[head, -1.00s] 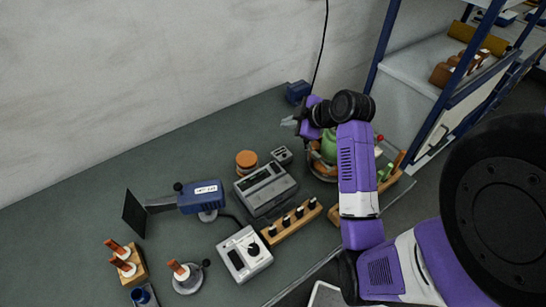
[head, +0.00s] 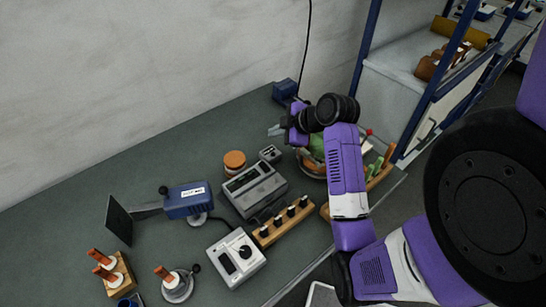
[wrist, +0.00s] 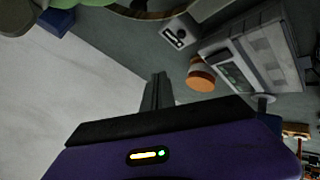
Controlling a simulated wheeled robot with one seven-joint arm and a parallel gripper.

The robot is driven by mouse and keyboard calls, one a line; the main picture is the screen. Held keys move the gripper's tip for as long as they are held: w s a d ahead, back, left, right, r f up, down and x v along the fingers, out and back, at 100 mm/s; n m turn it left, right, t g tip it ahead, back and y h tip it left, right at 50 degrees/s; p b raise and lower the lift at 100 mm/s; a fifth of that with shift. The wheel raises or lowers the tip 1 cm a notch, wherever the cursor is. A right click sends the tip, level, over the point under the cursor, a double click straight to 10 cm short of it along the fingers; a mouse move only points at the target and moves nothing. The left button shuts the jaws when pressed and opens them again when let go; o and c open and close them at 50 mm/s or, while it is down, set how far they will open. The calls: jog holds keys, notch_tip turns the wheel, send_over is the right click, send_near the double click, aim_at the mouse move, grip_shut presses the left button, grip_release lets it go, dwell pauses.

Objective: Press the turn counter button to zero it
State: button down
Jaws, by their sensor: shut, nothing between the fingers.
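A small grey box (head: 270,153) with a dark face stands on the green bench; it looks like the turn counter, and its button is too small to make out. It also shows in the wrist view (wrist: 178,35), upper middle. A larger grey instrument (head: 254,188) with a display window stands in front of it, and it shows at the upper right of the wrist view (wrist: 250,58). My gripper (head: 275,130) is above the bench, just behind the small box in the picture and apart from it. In the wrist view its fingers (wrist: 157,90) are together and empty.
An orange-lidded jar (head: 234,162) stands left of the small box. A bowl with green contents (head: 314,150) is partly hidden behind my arm. A wooden peg block (head: 283,224) and a white dial box (head: 236,258) stand in front. A blue box (head: 285,91) is at the back.

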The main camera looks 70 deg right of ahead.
jog(key=shift+f+b, duration=1.95)
jog(key=shift+f, duration=1.05)
jog(key=shift+f, duration=0.15)
jog(key=shift+f, duration=0.3)
jog(key=shift+f+b, duration=0.4)
jog(key=shift+b, duration=0.1)
jog(key=shift+r, duration=0.1)
jog(key=shift+r+p, duration=0.75)
jog(key=shift+p, duration=0.05)
notch_tip(320, 180, up, 5)
jog(key=p, duration=0.4)
dwell(0.3)
